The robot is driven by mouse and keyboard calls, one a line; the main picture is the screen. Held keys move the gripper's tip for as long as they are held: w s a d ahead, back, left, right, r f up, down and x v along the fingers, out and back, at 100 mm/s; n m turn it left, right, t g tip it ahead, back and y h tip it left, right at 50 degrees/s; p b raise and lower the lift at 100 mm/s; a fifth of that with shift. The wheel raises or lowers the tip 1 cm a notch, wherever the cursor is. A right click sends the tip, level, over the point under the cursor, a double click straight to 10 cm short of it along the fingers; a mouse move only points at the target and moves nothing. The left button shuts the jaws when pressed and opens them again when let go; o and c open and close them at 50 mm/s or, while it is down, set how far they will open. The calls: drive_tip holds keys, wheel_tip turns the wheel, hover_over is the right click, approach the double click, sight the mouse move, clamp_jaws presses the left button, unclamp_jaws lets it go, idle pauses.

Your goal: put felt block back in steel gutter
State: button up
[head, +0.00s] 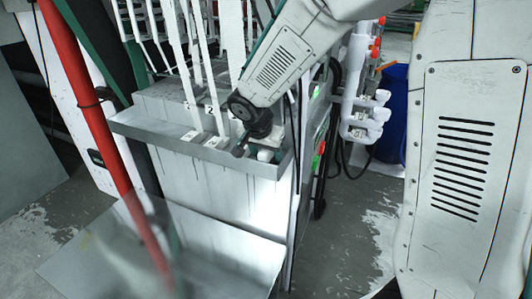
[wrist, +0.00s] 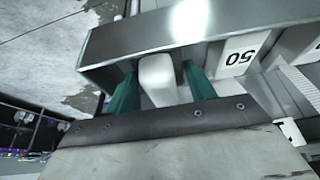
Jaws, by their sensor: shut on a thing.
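The felt block, a small white rounded block (wrist: 157,78), is between the two teal fingers of my gripper (wrist: 163,88) in the wrist view. My gripper is shut on it. The steel gutter (wrist: 185,30) runs along just beyond the fingertips, and the block's far end is close to its wall. In the head view my gripper (head: 256,143) is at the right end of the gutter (head: 150,131), with the white block (head: 266,155) low beside it, within the gutter's outline. I cannot tell whether the block touches the gutter floor.
White webbing strips with numbered tags (head: 217,142) come down into the gutter left of my gripper. A red pipe (head: 90,105) stands left; white valves (head: 368,110) and a blue barrel (head: 392,110) stand right.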

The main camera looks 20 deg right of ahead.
drive_tip(key=o, duration=0.8)
drive_tip(key=shift+f, duration=0.1)
drive_tip(key=v, duration=1.2)
drive_tip(key=s+d+n+y, duration=0.1)
drive_tip(key=s+d+n, duration=0.1)
drive_tip(key=s, duration=0.7)
drive_tip(key=s+d+r+n+g+y, duration=0.1)
drive_tip(key=s+n, duration=0.3)
drive_tip(key=s, duration=0.5)
drive_tip(key=s+d+n+g+y, duration=0.1)
drive_tip(key=s+d+n, duration=0.2)
drive_tip(key=s, duration=0.6)
drive_tip(key=shift+s+d+r, duration=0.25)
drive_tip(key=shift+d+r, duration=0.05)
